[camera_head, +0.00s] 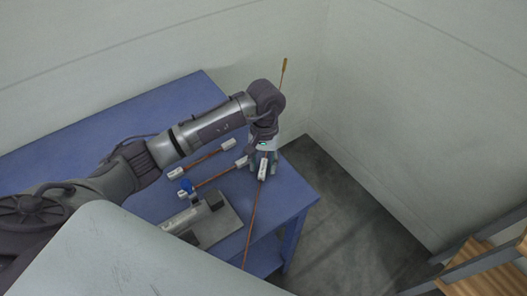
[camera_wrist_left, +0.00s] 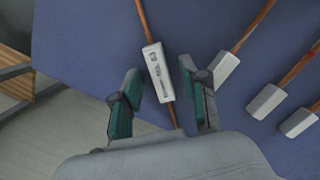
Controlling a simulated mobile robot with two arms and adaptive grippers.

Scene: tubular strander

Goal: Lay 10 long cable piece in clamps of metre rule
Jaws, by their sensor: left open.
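A long thin copper-brown cable piece (camera_head: 252,222) runs from under my left gripper toward the front edge of the blue table. A white block with dark print (camera_head: 262,170) sits on it, and it also shows in the left wrist view (camera_wrist_left: 157,71). My left gripper (camera_wrist_left: 160,100) is open, with its green-padded fingers on either side of the cable and the block's near end. I cannot tell whether they touch. In the head view the left gripper (camera_head: 263,165) is over the table's right part. My right gripper is not in view. I cannot identify a metre rule or its clamps.
Shorter brown rods with white end blocks (camera_head: 229,144) lie left of the gripper.

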